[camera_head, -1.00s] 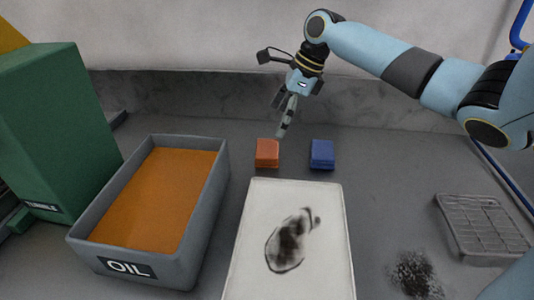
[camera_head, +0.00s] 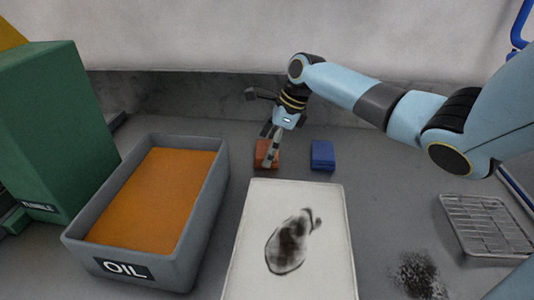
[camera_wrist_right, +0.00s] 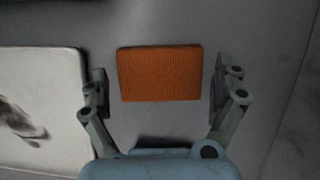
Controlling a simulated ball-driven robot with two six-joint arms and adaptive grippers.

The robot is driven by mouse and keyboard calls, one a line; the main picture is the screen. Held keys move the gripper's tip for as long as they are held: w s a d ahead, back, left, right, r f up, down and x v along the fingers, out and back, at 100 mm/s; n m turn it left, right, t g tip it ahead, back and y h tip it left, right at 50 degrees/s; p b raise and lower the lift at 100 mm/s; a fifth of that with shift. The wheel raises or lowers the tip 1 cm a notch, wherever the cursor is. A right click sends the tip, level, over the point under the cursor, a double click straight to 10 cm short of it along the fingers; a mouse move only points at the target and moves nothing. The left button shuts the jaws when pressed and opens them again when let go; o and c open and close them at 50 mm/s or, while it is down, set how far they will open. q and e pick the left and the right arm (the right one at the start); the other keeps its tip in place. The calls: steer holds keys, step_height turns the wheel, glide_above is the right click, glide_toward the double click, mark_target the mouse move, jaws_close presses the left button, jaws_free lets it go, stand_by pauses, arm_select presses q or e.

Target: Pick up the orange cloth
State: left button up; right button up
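The orange cloth (camera_head: 261,147) lies folded on the grey table behind the white board, partly hidden by my right gripper in the head view. My right gripper (camera_head: 269,155) points down over it. In the right wrist view the orange cloth (camera_wrist_right: 160,74) lies between the two spread fingers of my right gripper (camera_wrist_right: 157,88), with a gap on each side. The gripper is open and holds nothing. Its exact height above the cloth is hard to tell. My left gripper is not in view.
A blue cloth (camera_head: 322,155) lies just right of the orange one. The white board (camera_head: 328,235) bears a dark smear. A grey OIL bin (camera_head: 182,262) with orange liquid and a green box (camera_head: 62,130) stand left. A wire rack (camera_head: 485,225) lies right.

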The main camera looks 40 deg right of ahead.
mark_target(262, 148)
steer(key=c, duration=0.8)
steer(key=shift+o, duration=0.2)
steer(key=shift+r, duration=0.1)
steer(key=shift+r, duration=0.3)
steer(key=r, duration=0.3)
steer(key=shift+s+d+r+p, duration=0.15)
steer(key=shift+d+r+p, duration=0.05)
steer(key=shift+r+p, duration=0.2)
steer(key=s+d+r+p, duration=0.1)
steer(key=s+d+r, duration=0.5)
steer(key=s+d, duration=0.1)
steer(key=shift+s+r+p, duration=0.2)
steer(key=shift+s+p, duration=0.2)
steer(key=shift+s, duration=0.5)
